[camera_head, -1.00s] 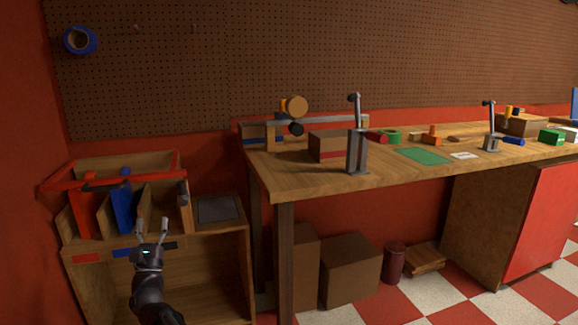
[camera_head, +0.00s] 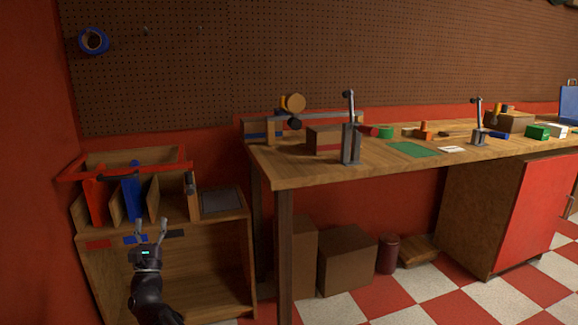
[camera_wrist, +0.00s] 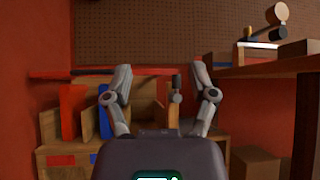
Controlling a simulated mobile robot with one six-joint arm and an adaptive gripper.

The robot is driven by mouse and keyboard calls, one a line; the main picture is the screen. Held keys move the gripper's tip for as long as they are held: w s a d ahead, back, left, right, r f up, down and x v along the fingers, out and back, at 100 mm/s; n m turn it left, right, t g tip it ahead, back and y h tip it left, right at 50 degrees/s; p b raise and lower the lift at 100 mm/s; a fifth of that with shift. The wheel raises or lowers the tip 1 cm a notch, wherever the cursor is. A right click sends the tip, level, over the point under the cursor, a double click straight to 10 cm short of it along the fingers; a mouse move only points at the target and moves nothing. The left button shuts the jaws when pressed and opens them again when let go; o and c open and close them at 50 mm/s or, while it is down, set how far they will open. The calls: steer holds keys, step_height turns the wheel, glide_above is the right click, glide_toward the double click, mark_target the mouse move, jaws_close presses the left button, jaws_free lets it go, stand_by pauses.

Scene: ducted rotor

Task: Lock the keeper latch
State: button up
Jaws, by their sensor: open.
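A wooden rack (camera_head: 235,214) stands at the left with a red swing frame (camera_head: 125,175) across its top. A red panel (camera_head: 95,200) and a blue panel (camera_head: 131,195) stand upright in its slots. At the right end of the red frame, a small grey-black fitting (camera_head: 190,184) sits on a wooden post; it looks like the keeper latch, and whether it is locked cannot be told. It also shows between my fingers in the wrist view (camera_wrist: 177,90). My gripper (camera_head: 151,226) is open and empty, in front of the rack and apart from the fitting.
The workbench (camera_head: 300,178) stands to the right, its leg (camera_head: 285,255) close to the rack. It carries clamp-like stands (camera_head: 351,140) and several small parts. Boxes (camera_head: 345,258) and a dark red can (camera_head: 388,254) are under it. A red wall is at the left.

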steer(key=w+d+f+m+g+h+p, duration=0.15)
steer(key=d+f+m+g+h, duration=0.3)
steer(key=d+m, duration=0.55)
steer(key=w+d+f+m+g+h, duration=0.3)
steer(key=d+m+g+h, duration=0.25)
steer(key=d, duration=0.95)
steer(key=w+d+f+m+g+h+p, duration=0.15)
steer(key=d+f+m+g+h, duration=0.4)
steer(key=d, duration=0.65)
steer(key=s+d+f+m+g+y, duration=0.1)
steer(key=s+d+f+m+g, duration=0.25)
steer(key=d+m, duration=0.2)
steer(key=s+d+f+m+g+y, duration=0.2)
steer(key=d+f+m, duration=0.2)
steer(key=d, duration=0.3)
steer(key=s+d+f+m+g+y+p, duration=0.1)
steer(key=s+d+f+m+g+y, duration=0.1)
steer(key=s+f+m+g+y, duration=0.3)
steer(key=s+d+f+m+g+y+p, duration=0.15)
steer(key=s+y, duration=0.25)
steer(key=s, duration=0.4)
step_height(320, 180, up, 39)
steer(key=p, duration=3.8)
steer(key=shift+w+a+f+m+t, duration=0.2)
steer(key=shift+w+a+m+t, duration=0.1)
steer(key=shift+m+t, duration=0.1)
